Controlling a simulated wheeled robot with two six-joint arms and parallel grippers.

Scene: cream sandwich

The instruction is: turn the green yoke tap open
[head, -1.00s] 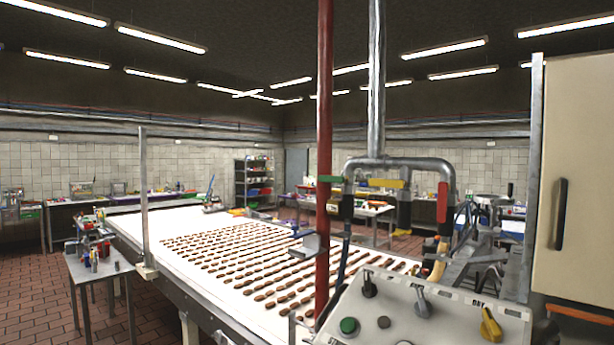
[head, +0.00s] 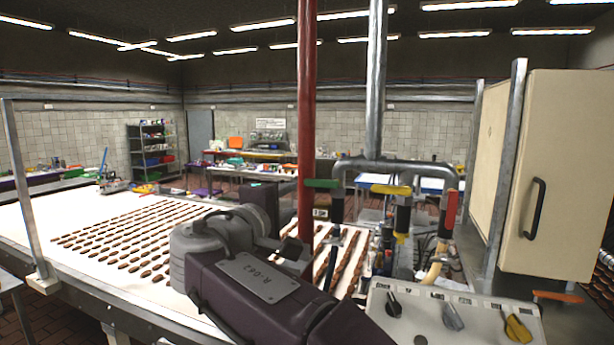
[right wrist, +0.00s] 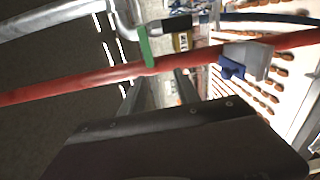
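The green yoke tap (head: 322,183) sits on the left branch of a grey pipe manifold, its handle lying crosswise above a black-sleeved hose. In the right wrist view the green handle (right wrist: 146,47) shows just beyond the red pipe. My right gripper (head: 262,203) is raised left of the red pipe, short of the tap; its fingertips are hidden in the head view. In the right wrist view the right gripper (right wrist: 160,92) shows two dark fingers apart with nothing between them, pointing toward the red pipe and green handle. My left gripper is not in view.
A vertical red pipe (head: 307,120) stands close by the green tap. A yellow tap (head: 391,190) and a red tap (head: 451,208) are on the same manifold (head: 400,166). A control panel (head: 470,318) is below. A white conveyor (head: 35,230) with rows of brown pieces lies left.

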